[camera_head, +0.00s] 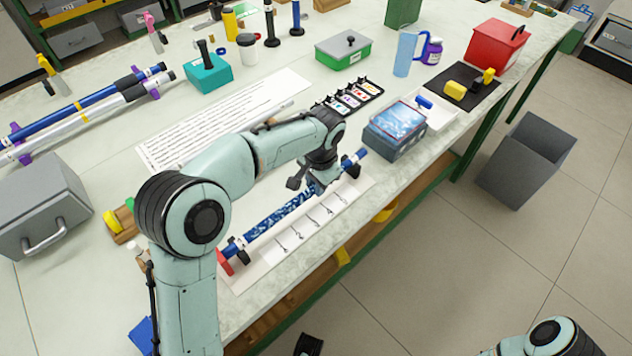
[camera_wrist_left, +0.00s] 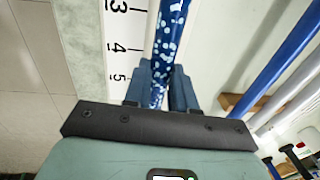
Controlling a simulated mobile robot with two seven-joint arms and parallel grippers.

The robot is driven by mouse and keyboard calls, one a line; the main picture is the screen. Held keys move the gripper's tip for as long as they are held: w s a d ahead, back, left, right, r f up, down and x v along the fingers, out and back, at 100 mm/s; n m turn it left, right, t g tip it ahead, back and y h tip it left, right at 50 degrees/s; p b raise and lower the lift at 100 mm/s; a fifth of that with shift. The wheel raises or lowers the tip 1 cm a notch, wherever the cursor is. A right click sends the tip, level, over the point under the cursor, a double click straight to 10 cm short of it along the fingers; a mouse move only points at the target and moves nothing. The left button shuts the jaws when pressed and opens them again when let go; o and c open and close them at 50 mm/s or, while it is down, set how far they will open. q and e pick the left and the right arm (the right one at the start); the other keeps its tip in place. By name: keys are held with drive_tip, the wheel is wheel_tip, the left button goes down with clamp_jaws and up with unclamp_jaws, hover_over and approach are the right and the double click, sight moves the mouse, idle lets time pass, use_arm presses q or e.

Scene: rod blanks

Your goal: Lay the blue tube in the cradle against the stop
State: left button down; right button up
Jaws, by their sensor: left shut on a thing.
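A blue tube (camera_head: 283,213) with white speckles and plainer blue ends lies slantwise near the table's front edge. Black supports, apparently the cradle (camera_head: 236,245), show near its ends. A red block, apparently the stop (camera_head: 224,263), is by its lower left end; I cannot tell whether they touch. My left gripper (camera_head: 314,187) is shut on the tube toward its upper right end. In the left wrist view, the tube (camera_wrist_left: 168,45) runs between my fingers (camera_wrist_left: 161,85). The wrist hides part of the tube in the head view. My right gripper is out of view; only its arm shows at bottom right.
A white sheet with a numbered scale (camera_wrist_left: 122,50) lies beside the tube. A blue-grey box (camera_head: 394,141) stands just beyond its upper right end. Another blue rod (camera_head: 87,101) and a white rod (camera_head: 75,121) rest on purple holders at left. A grey bin (camera_head: 522,165) stands on the floor.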

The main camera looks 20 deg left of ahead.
use_arm(q)
drive_tip(key=shift+a+f, duration=0.15)
drive_tip(key=shift+f, duration=0.05)
drive_tip(key=c, duration=0.8)
unclamp_jaws()
drive_tip(key=shift+c, duration=0.2)
drive_tip(key=shift+s, duration=0.1)
drive_tip(key=shift+r, duration=0.15)
wheel_tip(320, 180, up, 13)
drive_tip(key=d+p, duration=0.1)
drive_tip(key=p, duration=0.1)
drive_tip(key=shift+s+d+p, duration=0.2)
drive_tip(key=shift+s+p, duration=0.05)
drive_tip(key=shift+p, duration=0.05)
drive_tip(key=shift+r, duration=0.15)
